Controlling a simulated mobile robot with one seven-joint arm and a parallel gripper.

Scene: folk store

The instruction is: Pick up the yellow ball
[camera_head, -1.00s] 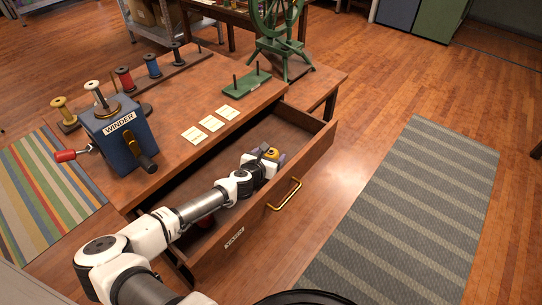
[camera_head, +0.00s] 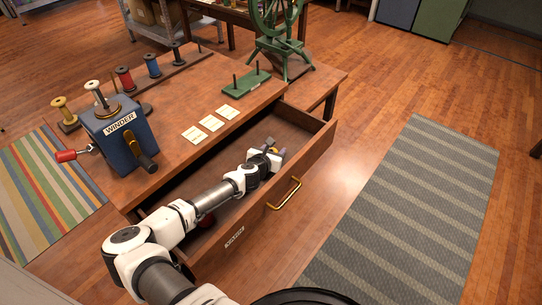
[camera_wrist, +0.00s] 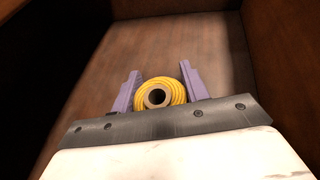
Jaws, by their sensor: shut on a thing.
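The yellow ball (camera_wrist: 162,92) is a ball of yellow yarn with a hollow core facing the wrist camera. My gripper (camera_wrist: 160,90) has its two purple fingers on either side of the ball and is shut on it. In the head view my gripper (camera_head: 275,151) is inside the open drawer (camera_head: 310,158), toward its right end. There the ball (camera_head: 271,141) is mostly hidden behind the gripper, with only a bit of yellow showing. I cannot tell whether the ball touches the drawer floor.
The drawer front with its brass handle (camera_head: 284,194) and the walls close in around my gripper. A dark red thing (camera_head: 207,219) lies partly hidden under my arm in the drawer. The table above holds a blue winder (camera_head: 120,138), paper cards (camera_head: 211,123) and a green stand (camera_head: 247,82).

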